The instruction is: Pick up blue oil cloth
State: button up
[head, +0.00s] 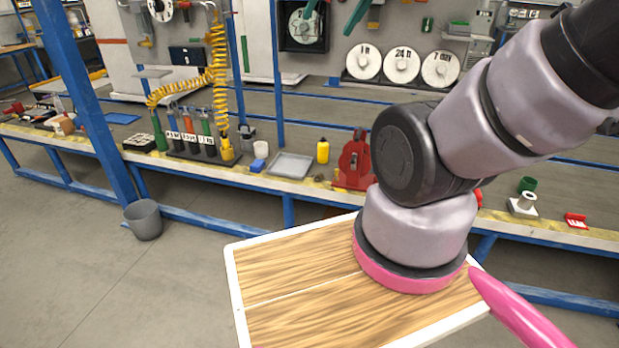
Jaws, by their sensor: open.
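Two blue things lie on the long workbench in the head view, and I cannot tell for sure which is the cloth. One is a small blue lump (258,165) near the bench's front edge, just left of a grey tray.
The workbench (330,200) runs across the view. The grey tray (290,165), a yellow bottle (322,151), a red holder (354,162) and a rack of several cylinders (190,135) stand on it. A blue post (88,100) and grey bin (144,220) are left; floor in front is clear.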

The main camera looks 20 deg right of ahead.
aim_at(258, 165)
jog(key=z, duration=0.45)
jog(key=i+j+z, duration=0.6)
jog(key=j+z, duration=0.15)
jog(key=i+j, duration=0.15)
jog(key=j, duration=0.2)
jog(key=i+j, duration=0.15)
jog(key=j, duration=0.2)
jog(key=i+j+z, duration=0.1)
jog(key=j, duration=0.2)
jog(key=i+j, duration=0.2)
jog(key=j, duration=0.15)
jog(key=i+j, duration=0.35)
jog(key=i+z, duration=0.05)
jog(key=i, duration=0.05)
